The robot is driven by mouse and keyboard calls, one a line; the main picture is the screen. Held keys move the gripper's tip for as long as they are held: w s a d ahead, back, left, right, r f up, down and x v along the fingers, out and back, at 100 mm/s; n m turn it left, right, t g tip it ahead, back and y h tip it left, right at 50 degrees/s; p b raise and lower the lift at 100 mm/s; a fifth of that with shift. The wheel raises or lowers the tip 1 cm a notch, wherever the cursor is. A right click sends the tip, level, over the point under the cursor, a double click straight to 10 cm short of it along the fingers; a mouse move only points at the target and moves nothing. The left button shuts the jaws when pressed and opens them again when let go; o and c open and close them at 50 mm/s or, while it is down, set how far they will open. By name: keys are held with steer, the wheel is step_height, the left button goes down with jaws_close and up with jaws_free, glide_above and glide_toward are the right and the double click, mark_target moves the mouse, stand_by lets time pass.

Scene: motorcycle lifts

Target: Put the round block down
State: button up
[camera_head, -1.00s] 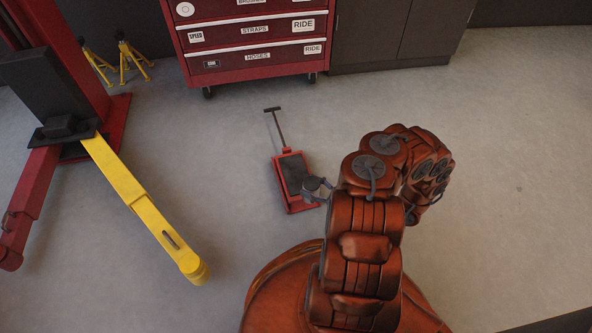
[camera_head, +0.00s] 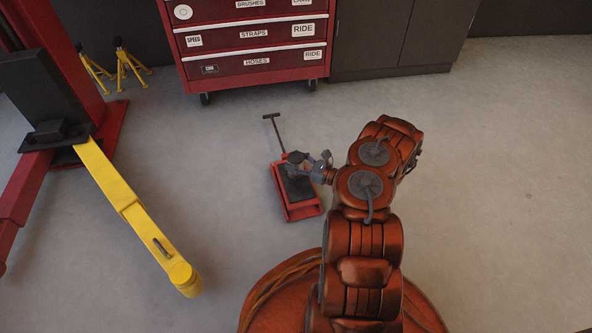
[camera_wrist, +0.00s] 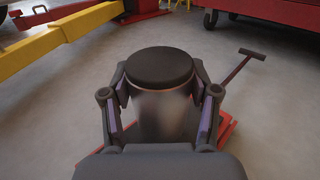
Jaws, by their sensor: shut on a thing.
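The round block (camera_wrist: 160,100) is a short cylinder with a dark top and greyish sides. In the wrist view it stands between the two fingers of my gripper (camera_wrist: 160,112), which is shut on it. In the head view my gripper (camera_head: 308,168) is over the red floor jack (camera_head: 302,211), near its dark flat top. The block is hard to make out there. The jack is partly hidden behind the block and fingers in the wrist view. I cannot tell whether the block touches the jack.
A yellow lift arm (camera_head: 130,205) and red lift arms lie at the left. A red tool cabinet (camera_head: 256,45) on casters and dark cupboards (camera_head: 395,35) stand at the back. Yellow jack stands (camera_head: 130,65) are at the back left. The floor at the right is clear.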

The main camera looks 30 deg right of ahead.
step_height(320, 180, down, 4)
steer(key=shift+s+r+b, duration=0.1)
steer(key=shift+r+b, duration=0.1)
steer(key=shift+b, duration=0.65)
steer(key=shift+r, duration=0.1)
steer(key=o, duration=1.4)
